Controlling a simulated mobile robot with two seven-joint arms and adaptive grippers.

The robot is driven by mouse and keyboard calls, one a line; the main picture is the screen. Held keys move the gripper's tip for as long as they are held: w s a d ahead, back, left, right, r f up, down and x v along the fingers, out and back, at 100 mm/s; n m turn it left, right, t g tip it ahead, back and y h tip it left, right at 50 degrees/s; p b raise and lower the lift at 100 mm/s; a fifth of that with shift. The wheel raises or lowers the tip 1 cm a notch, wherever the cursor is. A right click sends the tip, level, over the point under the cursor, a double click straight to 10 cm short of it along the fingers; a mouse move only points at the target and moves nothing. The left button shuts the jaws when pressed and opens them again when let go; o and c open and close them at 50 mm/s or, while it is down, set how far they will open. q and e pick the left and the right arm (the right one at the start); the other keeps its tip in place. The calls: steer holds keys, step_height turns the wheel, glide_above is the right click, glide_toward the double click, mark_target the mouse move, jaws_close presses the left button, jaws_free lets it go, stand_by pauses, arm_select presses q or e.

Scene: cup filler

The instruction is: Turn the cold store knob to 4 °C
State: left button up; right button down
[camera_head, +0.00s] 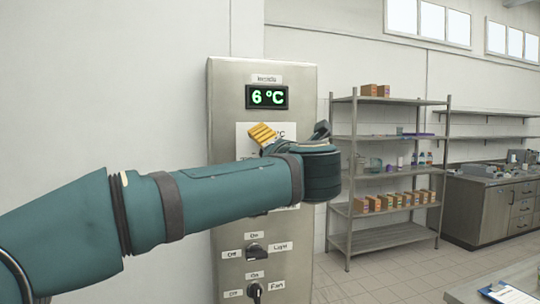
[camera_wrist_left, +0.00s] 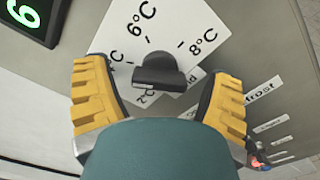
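The steel control panel (camera_head: 225,90) on the wall carries a display (camera_head: 267,97) that reads 6 °C in green. The display also shows at the upper left corner of the left wrist view (camera_wrist_left: 28,15). The black cold store knob (camera_wrist_left: 160,72) sits on a white dial plate (camera_wrist_left: 175,25) marked 6 °C and 8 °C, with other marks partly hidden. My left gripper (camera_wrist_left: 157,78) is open, its yellow fingers on either side of the knob with gaps visible. In the head view my left gripper (camera_head: 270,137) is at the panel, and my arm hides the knob. My right gripper is in no view.
Below my left arm the panel has a Light switch (camera_head: 256,250) and a Fan switch (camera_head: 255,290). A metal shelf (camera_head: 385,185) with boxes stands to the right, beside a grey cabinet (camera_head: 490,205). A table edge (camera_head: 500,285) shows at the lower right.

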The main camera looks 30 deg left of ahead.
arm_select(q)
steer(key=shift+d, duration=0.1)
steer(key=v, duration=1.2)
